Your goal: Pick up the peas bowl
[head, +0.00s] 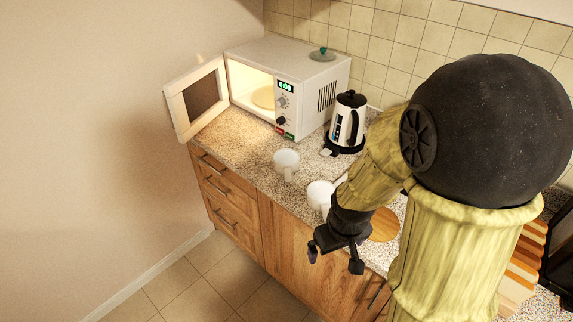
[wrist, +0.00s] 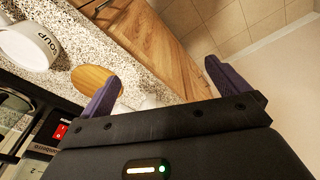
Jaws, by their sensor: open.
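In the head view, two white bowl-like vessels stand on the counter: one (head: 286,160) near the microwave, another (head: 319,193) closer to my arm. No label is readable on either there. In the wrist view, a white vessel (wrist: 28,48) at the upper left reads "SOUP". A pale object (wrist: 150,102) shows partly between the fingers, too hidden to name. I cannot tell which vessel is the peas bowl. My gripper (head: 335,258) is open and empty, beyond the counter's front edge and below the nearer vessel in the picture. Its fingers (wrist: 163,75) are spread apart in the wrist view.
The microwave (head: 312,92) stands open and lit, its door (head: 197,97) swung left; a glass lid (head: 323,55) rests on top. A kettle (head: 347,122) stands right of it. A round wooden board (head: 384,226) lies beside my arm. The floor (head: 200,272) in front is clear.

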